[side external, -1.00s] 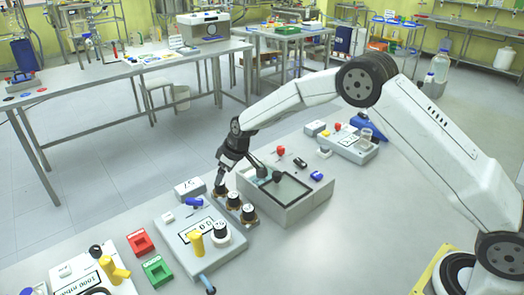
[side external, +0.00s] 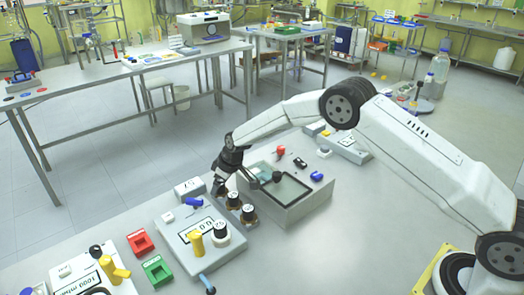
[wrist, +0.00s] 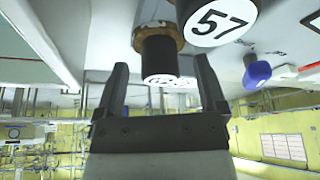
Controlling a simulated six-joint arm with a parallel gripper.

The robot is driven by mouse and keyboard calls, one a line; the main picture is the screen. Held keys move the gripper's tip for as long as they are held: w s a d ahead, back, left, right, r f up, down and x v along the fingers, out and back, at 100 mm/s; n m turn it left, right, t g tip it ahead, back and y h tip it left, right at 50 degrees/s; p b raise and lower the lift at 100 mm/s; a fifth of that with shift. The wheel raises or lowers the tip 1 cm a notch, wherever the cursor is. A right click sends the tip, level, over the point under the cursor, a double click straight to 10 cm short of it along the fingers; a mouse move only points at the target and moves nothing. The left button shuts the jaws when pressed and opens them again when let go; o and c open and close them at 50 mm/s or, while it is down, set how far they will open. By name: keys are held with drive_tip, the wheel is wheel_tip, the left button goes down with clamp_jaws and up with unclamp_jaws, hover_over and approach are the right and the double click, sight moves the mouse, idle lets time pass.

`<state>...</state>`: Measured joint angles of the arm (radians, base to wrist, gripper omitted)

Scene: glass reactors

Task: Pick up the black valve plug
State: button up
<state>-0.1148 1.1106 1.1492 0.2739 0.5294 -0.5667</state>
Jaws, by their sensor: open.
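In the wrist view a black valve plug (wrist: 158,53) with a white marked end and a brass-coloured collar stands between the tips of my gripper (wrist: 161,66). The jaws are open, one finger to each side of the plug's white end, with gaps visible. In the side view my gripper (side external: 235,183) is low over the back end of a row of black plugs. Two plugs there show white tops, a middle one (side external: 233,200) and a front one (side external: 249,213). The plug at my gripper is mostly hidden by the fingers in this view.
A neighbouring plug with a white top marked 57 (wrist: 222,20) is close beside the right finger. A grey box with a dark-framed top (side external: 290,210) stands right of the row. A scale-like device with a yellow part (side external: 195,243) is in front.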

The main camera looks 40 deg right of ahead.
drive_tip(key=shift+w+a+f, duration=0.1)
drive_tip(key=shift+w+f, duration=0.1)
drive_tip(key=shift+f, duration=0.3)
clamp_jaws()
